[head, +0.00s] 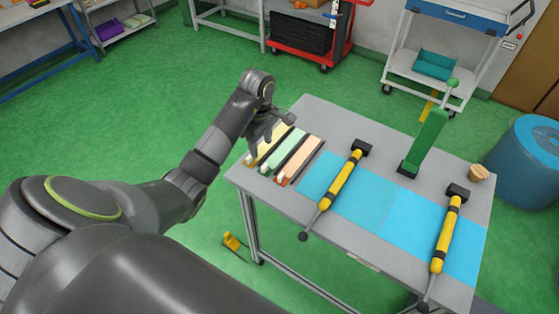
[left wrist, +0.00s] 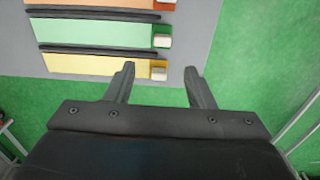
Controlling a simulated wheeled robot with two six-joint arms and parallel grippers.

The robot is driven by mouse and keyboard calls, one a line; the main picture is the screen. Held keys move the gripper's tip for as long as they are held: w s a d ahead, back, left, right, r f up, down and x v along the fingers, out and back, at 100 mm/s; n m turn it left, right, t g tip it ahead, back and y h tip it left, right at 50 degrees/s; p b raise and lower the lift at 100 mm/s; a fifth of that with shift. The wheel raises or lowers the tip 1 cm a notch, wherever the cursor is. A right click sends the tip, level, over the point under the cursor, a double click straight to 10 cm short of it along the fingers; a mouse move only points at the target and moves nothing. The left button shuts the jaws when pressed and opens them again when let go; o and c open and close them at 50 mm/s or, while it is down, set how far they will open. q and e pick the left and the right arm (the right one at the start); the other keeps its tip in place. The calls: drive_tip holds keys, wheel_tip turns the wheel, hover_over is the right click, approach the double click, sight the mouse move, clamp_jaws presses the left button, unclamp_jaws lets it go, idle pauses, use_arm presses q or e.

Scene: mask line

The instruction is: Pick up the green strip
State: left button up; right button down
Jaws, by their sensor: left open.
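The green strip (head: 283,149) lies on the grey table (head: 335,116) between a yellow strip (head: 262,145) and an orange strip (head: 303,158), with dark bars between them. In the left wrist view the green strip (left wrist: 100,34) lies beyond the yellow strip (left wrist: 100,65), with a pale block at its right end. My left gripper (head: 267,139) is above the strips at the table's left edge. In the left wrist view its fingers (left wrist: 160,80) are open and empty, with tips near the end of the yellow strip. My right gripper is not in view.
Two blue mats (head: 418,226) carry two yellow-handled tools (head: 341,181) right of the strips. A blue barrel (head: 522,160) stands beyond the table.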

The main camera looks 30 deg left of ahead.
sight(264, 165)
use_arm(q)
wheel_tip(264, 165, down, 4)
drive_tip(key=shift+r+b, duration=0.25)
drive_tip(key=shift+b, duration=1)
drive_tip(key=shift+s+d+f+b, duration=0.1)
drive_tip(key=shift+f+b, duration=0.45)
drive_tip(key=shift+f, duration=0.1)
drive_tip(key=shift+s+d+f+p, duration=0.1)
drive_tip(key=shift+f+p, duration=0.1)
drive_tip(key=shift+p, duration=0.1)
wheel_tip(264, 165, down, 2)
drive_tip(key=shift+d+f+p, duration=0.1)
drive_tip(key=shift+f+p, duration=0.1)
drive_tip(key=shift+p, duration=0.35)
drive_tip(key=shift+f, duration=0.45)
drive_tip(key=c, duration=1.1)
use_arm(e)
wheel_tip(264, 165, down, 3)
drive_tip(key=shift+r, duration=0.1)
use_arm(q)
drive_tip(key=shift+o, duration=0.2)
